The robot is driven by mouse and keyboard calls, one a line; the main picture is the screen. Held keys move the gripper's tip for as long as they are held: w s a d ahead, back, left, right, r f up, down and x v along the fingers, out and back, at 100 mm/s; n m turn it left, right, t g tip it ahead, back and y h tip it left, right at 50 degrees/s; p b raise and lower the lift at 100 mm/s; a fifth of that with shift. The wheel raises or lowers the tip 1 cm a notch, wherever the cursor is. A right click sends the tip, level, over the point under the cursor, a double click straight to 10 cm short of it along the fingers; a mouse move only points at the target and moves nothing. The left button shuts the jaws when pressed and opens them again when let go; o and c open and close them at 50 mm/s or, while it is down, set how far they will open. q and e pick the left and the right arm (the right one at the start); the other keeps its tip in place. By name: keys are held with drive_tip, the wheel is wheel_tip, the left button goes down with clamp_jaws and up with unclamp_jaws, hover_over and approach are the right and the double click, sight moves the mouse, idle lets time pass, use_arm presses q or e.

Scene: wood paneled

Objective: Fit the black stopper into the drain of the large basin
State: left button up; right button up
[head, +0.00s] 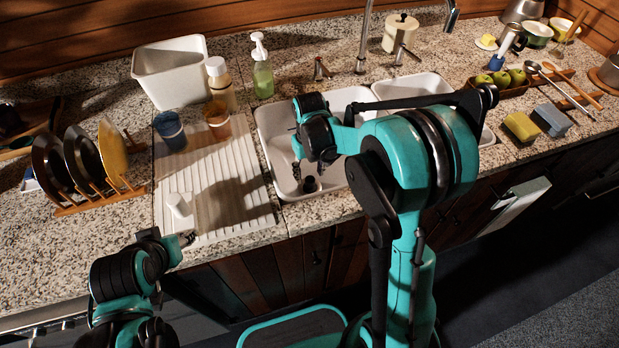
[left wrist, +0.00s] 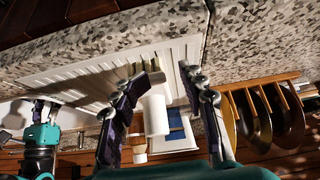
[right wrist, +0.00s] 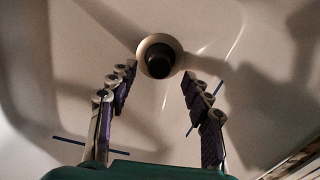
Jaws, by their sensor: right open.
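The large basin (head: 268,135) is the white left sink bowl. The black stopper (right wrist: 158,61) shows in the right wrist view inside the pale ring of the drain (right wrist: 146,44); I cannot tell how deep it sits. In the head view the stopper (head: 310,184) is a small dark shape on the basin floor. My right gripper (right wrist: 159,76) is open and empty above the basin floor, its fingers apart on either side of the drain, just short of it in the picture. My left gripper (left wrist: 169,73) is open and empty near the drainboard's front edge.
A white cylinder (head: 180,206) stands on the ribbed drainboard (head: 225,162) close to my left gripper. Cups, a white tub (head: 175,75) and a soap bottle (head: 262,72) stand behind. A plate rack (head: 100,195) is at left. Sponges (head: 521,127) lie right of the smaller basin.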

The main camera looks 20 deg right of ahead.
sight(309, 179)
drive_tip(key=shift+r, duration=1.65)
